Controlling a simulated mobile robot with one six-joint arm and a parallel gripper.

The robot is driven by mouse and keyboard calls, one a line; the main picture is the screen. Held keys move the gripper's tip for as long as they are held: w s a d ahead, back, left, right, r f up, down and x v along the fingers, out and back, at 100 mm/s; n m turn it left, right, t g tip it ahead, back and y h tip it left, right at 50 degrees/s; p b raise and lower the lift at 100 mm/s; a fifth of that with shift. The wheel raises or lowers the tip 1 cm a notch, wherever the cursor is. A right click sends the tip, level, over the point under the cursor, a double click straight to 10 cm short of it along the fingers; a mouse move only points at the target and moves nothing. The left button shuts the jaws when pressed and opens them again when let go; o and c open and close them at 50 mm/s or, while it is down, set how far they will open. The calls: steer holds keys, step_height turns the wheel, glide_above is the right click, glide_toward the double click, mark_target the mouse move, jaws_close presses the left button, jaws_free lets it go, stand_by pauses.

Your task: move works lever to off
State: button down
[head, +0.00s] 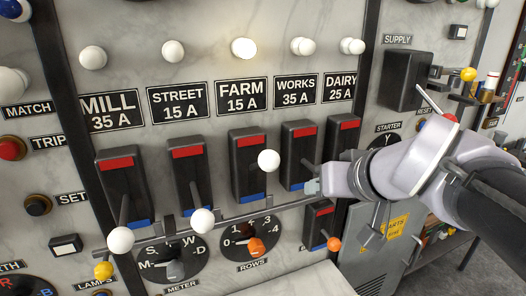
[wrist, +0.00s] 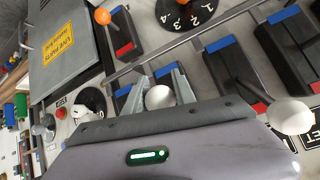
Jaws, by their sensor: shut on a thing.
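The works switch (head: 299,150) is a black block under the WORKS 35 A plate (head: 296,90), with a red band at its top and a blue band low down. Its lever stem (head: 308,165) runs out to the right towards my gripper (head: 314,187). In the wrist view, the fingers of my gripper (wrist: 160,88) are around a white ball knob (wrist: 159,97), shut on it. In the head view my gripper hides this knob. No off marking can be read on the switch.
The farm lever's white knob (head: 268,160) stands out close to the left of my gripper. The street knob (head: 202,221) and mill knob (head: 121,239) hang lower left. The dairy switch (head: 343,134) is just right. A horizontal rail (head: 225,209) and an orange knob (head: 334,243) lie below.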

steer(key=shift+f, duration=0.1)
steer(key=c, duration=1.4)
jaws_free()
steer(key=shift+c, duration=0.2)
steer(key=o, duration=0.4)
steer(key=shift+w, duration=0.2)
steer(key=shift+s, duration=0.1)
steer(key=shift+s+d+r, duration=0.1)
steer(key=shift+s+r, duration=0.15)
steer(key=shift+r, duration=0.15)
steer(key=p+v, duration=0.4)
steer(key=v, duration=1.2)
steer(key=shift+s+p, duration=0.3)
steer(key=shift+p, duration=0.1)
